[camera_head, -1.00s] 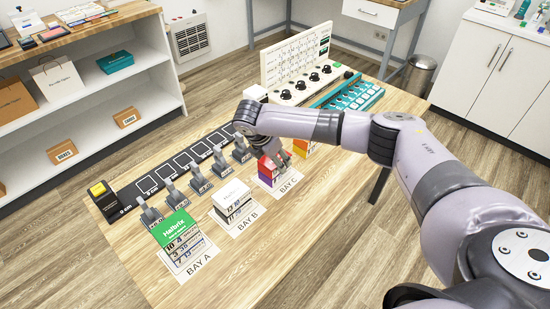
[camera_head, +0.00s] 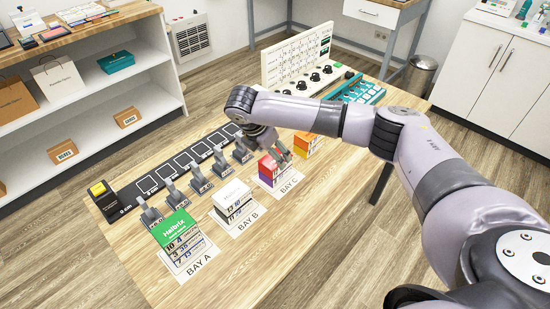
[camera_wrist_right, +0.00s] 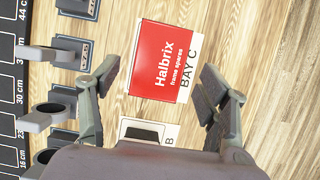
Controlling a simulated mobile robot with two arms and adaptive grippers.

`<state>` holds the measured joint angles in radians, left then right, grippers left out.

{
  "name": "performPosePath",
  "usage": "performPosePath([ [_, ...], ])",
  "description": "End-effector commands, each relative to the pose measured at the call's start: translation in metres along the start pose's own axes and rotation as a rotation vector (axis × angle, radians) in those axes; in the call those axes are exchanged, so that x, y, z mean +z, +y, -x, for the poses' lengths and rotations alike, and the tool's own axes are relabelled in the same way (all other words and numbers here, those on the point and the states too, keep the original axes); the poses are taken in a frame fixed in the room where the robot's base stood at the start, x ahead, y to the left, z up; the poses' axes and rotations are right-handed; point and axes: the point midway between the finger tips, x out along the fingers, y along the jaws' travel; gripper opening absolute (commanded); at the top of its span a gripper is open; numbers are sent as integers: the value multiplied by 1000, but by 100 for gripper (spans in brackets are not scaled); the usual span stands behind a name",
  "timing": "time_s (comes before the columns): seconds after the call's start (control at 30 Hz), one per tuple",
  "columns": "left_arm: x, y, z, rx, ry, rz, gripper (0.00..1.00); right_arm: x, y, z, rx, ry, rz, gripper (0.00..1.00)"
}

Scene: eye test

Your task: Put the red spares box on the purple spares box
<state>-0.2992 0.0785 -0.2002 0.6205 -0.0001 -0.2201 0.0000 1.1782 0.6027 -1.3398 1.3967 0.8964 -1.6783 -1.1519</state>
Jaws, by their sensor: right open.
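The red spares box (camera_head: 268,163) tops the stack at Bay C in the head view. A purple band below it looks like the purple spares box (camera_head: 266,181), with the red box resting on it. My right gripper (camera_head: 278,151) is open and empty, close above the stack. In the right wrist view the red box's lettered top (camera_wrist_right: 160,60) shows squarely between the spread fingers of my right gripper (camera_wrist_right: 160,76), apart from both. The purple box is hidden there. My left gripper is not in view.
A white-topped stack (camera_head: 232,194) stands at Bay B and a green-topped stack (camera_head: 176,226) at Bay A. An orange box (camera_head: 304,144) is just behind Bay C. Grey holders line a black strip (camera_head: 165,178). The table's front right (camera_head: 290,225) is clear.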

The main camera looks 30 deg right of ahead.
Motion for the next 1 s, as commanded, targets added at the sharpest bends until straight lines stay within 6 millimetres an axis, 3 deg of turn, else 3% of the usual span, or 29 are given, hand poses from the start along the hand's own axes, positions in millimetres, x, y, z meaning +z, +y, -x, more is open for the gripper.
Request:
performPosePath([
  [0.2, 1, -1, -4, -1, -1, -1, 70, 0, 1, 46, 3, 0, 1, 70],
  [0.4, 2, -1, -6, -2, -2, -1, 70, -1, 0, 70, 1, 0, 1, 70],
  [1.0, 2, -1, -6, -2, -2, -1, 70, 0, 0, 75, 0, 0, 0, 70],
])
